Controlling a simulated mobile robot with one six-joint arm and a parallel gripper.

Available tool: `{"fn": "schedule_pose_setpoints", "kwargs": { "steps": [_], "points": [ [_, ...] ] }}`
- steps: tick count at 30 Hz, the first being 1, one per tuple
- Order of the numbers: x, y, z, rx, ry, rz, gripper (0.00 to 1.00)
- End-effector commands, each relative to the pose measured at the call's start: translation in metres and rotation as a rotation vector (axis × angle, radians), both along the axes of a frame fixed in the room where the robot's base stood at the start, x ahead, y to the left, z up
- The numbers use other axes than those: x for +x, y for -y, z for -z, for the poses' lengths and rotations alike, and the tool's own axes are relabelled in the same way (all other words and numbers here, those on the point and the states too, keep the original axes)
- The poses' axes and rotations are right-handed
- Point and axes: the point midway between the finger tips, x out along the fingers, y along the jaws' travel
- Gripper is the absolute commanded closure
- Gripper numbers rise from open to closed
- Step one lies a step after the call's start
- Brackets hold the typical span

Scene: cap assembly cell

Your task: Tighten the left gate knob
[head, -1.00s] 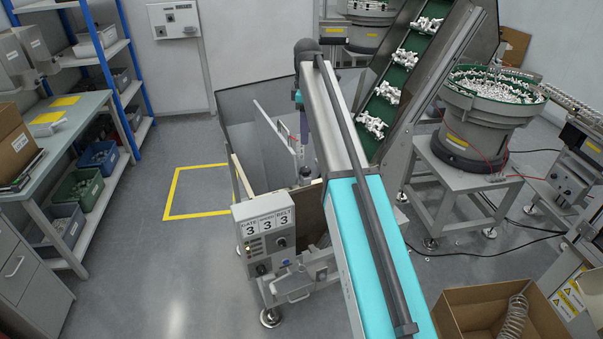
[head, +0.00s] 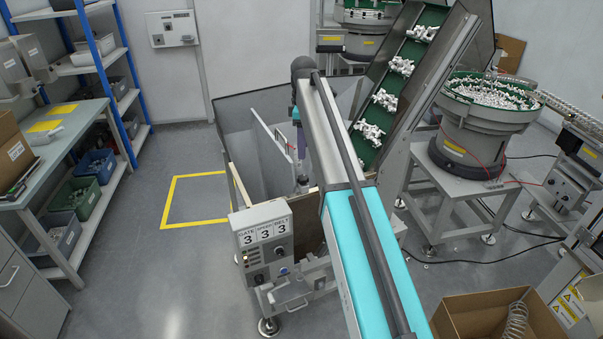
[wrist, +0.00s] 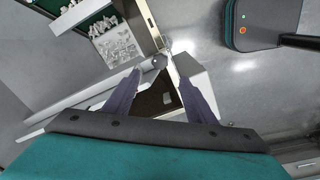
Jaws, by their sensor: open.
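In the wrist view, the two purple-grey fingers of my gripper (wrist: 160,82) are spread apart with nothing held between them. A small grey round knob (wrist: 160,61) shows just past and between the fingertips, at the edge of a light metal part. I cannot tell whether it is the left gate knob, nor whether a finger touches it. In the head view, my arm hides most of the gripper, and only a purple part shows beside the hopper (head: 258,150). The gate knobs cannot be made out clearly there.
A green inclined conveyor (head: 393,85) carries white parts on the right. A bowl feeder (head: 470,135) stands beyond it. A cardboard box (head: 480,318) is at the lower right. Left floor is clear.

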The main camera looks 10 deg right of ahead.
Motion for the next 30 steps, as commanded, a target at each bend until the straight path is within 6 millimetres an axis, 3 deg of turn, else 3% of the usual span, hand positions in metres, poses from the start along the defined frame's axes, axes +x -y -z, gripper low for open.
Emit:
{"fn": "schedule_pose_setpoints", "kwargs": {
  "steps": [30],
  "points": [
    [0.0, -0.002, 0.107, 0.0, -0.001, -0.002, 0.49]
  ]
}}
